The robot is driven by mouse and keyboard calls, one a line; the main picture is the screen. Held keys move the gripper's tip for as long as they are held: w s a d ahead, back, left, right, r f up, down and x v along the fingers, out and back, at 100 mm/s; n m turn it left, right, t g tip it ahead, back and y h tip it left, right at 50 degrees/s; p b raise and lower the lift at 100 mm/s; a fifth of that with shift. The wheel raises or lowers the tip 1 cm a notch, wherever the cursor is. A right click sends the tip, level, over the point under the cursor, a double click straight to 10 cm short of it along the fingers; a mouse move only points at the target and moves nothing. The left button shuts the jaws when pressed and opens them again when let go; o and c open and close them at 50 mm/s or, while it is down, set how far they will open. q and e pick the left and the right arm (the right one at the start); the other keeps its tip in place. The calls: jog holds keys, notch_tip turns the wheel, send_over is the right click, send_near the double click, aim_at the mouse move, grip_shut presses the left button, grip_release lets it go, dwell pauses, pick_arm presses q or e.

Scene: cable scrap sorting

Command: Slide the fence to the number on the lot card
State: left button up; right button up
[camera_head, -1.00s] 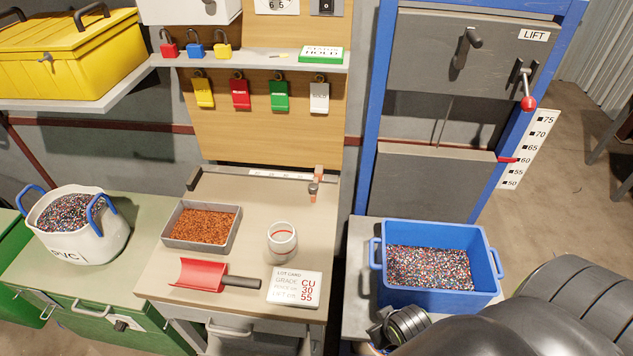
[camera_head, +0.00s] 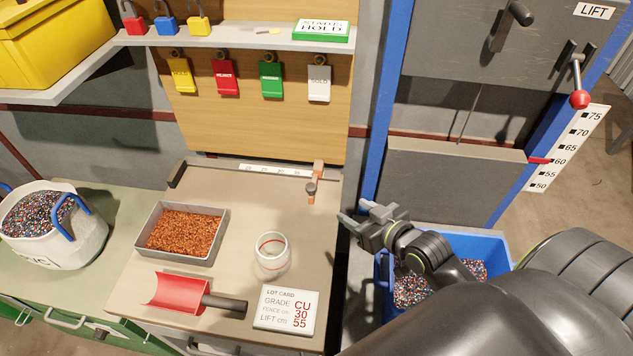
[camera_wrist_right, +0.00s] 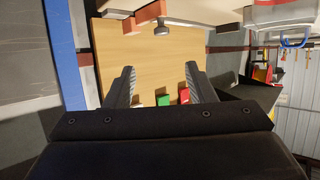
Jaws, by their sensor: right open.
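The fence (camera_head: 318,171) is a small copper-coloured block with a dark-tipped knob (camera_head: 311,187), at the right end of the white scale strip (camera_head: 272,170) along the bench's back edge. Its exact reading is too small to tell. The lot card (camera_head: 286,309) lies at the bench front and reads grade CU, fence 30, lift 55. My right gripper (camera_head: 354,211) is open and empty, just right of the bench edge, below and right of the fence. In the right wrist view its fingers (camera_wrist_right: 160,84) are apart, with the fence (camera_wrist_right: 150,13) beyond them near the top. My left gripper is out of view.
On the bench (camera_head: 215,190) are a tray of copper granules (camera_head: 150,243), a glass jar (camera_head: 271,268) and a red scoop (camera_head: 180,293). A blue tub (camera_head: 483,243) stands under my right arm. The bench around the fence is clear.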

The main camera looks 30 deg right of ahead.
send_near(312, 187)
jog(key=x, duration=0.8)
jog(key=shift+w+f, duration=0.15)
jog(key=shift+w, duration=0.2)
